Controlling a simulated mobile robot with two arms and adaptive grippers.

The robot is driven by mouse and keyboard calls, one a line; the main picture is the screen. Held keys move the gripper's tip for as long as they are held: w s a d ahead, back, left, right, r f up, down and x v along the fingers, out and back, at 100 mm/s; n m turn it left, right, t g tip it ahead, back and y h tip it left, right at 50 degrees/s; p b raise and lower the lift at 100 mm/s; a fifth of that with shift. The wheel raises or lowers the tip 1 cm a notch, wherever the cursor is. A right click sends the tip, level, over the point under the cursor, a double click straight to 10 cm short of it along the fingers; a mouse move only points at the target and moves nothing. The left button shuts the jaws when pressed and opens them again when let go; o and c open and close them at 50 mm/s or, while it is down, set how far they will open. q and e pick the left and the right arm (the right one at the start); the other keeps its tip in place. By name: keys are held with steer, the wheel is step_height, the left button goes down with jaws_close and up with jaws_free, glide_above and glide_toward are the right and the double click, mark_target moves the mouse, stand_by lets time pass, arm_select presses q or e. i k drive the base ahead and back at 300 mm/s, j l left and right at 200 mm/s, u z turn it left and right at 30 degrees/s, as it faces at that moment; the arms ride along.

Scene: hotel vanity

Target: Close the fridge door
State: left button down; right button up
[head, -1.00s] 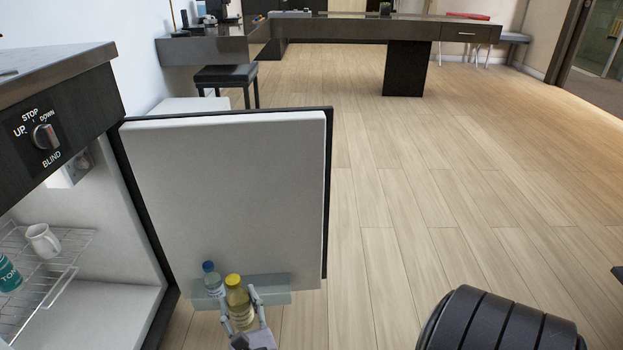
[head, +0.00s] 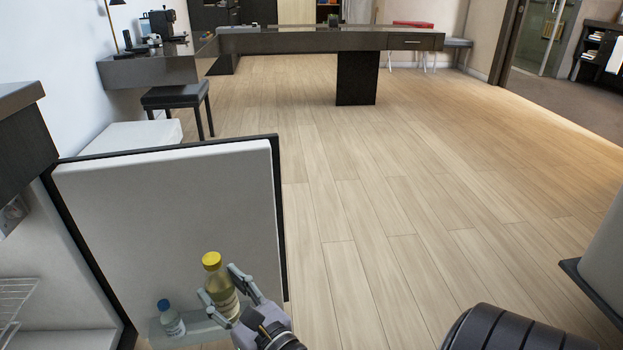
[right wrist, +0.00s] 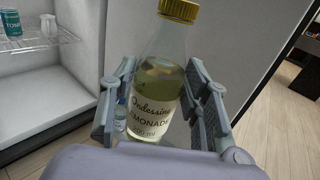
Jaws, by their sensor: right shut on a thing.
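The fridge door (head: 180,220) stands wide open, its white inner face with dark edges toward me. My right gripper (head: 224,290) is shut on a lemonade bottle with a yellow cap (head: 212,268), in front of the door's inner face. In the right wrist view the bottle (right wrist: 157,90) stands between the two fingers, slightly tilted. A small blue-capped bottle (head: 170,320) stands in the clear door shelf (head: 205,333). The fridge interior (right wrist: 50,90) shows at the left in the right wrist view. My left gripper is not in view.
A wire rack (head: 14,298) is inside the fridge, with a mug (right wrist: 48,25) and a can (right wrist: 11,22) in the right wrist view. A black stool (head: 176,97) and a long desk (head: 330,40) stand beyond the door. The wooden floor right of the door is clear.

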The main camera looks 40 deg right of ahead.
mark_target(149, 218)
steer(key=i+l+z, duration=0.1)
steer(key=l+z, duration=0.3)
steer(key=i+l+z, duration=0.1)
steer(key=z, duration=0.35)
steer(key=i+l+z, duration=0.15)
steer(key=z, duration=0.25)
steer(key=i+l+z, duration=0.2)
steer(key=z, duration=0.2)
steer(key=i+l+z, duration=0.25)
steer(key=i+z, duration=0.3)
steer(key=i+l+u, duration=0.1)
steer(key=i+u, duration=0.35)
steer(key=i+l+u, duration=0.2)
steer(key=u, duration=0.3)
steer(key=i+l+u, duration=0.15)
steer(key=u, duration=0.35)
steer(key=i+l+u, duration=0.15)
steer(key=u, duration=0.3)
steer(key=l+u, duration=0.35)
steer(key=u, duration=0.15)
steer(key=i+l+u, duration=0.1)
steer(key=l+u, duration=0.9)
steer(key=j, duration=0.1)
